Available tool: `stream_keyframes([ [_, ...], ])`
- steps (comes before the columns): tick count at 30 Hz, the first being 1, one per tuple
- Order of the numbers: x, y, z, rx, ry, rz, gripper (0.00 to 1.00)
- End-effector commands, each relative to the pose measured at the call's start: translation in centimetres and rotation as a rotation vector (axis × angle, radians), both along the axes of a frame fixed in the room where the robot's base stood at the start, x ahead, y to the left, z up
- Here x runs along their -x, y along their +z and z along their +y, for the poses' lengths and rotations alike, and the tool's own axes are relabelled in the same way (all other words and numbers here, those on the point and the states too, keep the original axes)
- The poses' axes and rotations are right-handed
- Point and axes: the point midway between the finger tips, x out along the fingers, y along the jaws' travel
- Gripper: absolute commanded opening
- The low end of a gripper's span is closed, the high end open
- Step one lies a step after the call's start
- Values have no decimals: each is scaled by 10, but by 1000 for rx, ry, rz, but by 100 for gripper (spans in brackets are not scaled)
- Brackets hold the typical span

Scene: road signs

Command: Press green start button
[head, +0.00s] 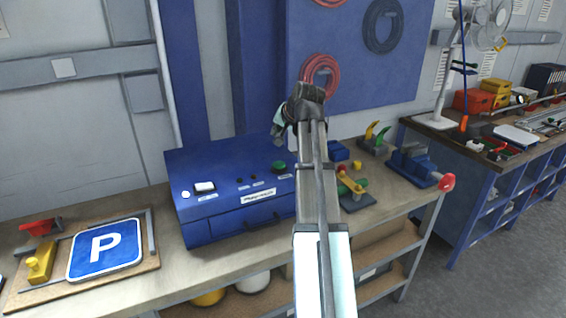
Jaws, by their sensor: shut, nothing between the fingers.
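A blue machine box (225,215) stands on the workbench, with a sloped control panel on top. A green button (279,167) sits near the right end of that panel, just left of my arm. My arm reaches forward from the bottom of the view. My gripper (280,130) is at its far end, appearing above and behind the green button in the picture. It is small and partly hidden by the arm; it is shut and holds nothing. I see a gap between it and the button, but cannot judge its depth.
The panel also has a white switch (205,187) and small dark knobs. A blue parking sign (104,248) lies on a board at left. A vise (420,168) with a red knob and clamps (375,138) stand right of my arm. Coiled hoses hang behind.

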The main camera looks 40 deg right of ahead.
Motion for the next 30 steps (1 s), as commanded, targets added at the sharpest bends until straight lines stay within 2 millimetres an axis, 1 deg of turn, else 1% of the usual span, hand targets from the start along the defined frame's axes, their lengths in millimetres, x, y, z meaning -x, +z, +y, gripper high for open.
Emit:
stream_keyframes([
  [1, 4, 2, -4, -4, -7, 0, 0],
  [4, 7, 3, -6, -10, -13, 1, 0],
  [17, 7, 1, -6, -10, -13, 1, 0],
  [23, 7, -10, -6, -10, -13, 1, 0],
  [30, 7, -38, -6, -10, -13, 2, 0],
])
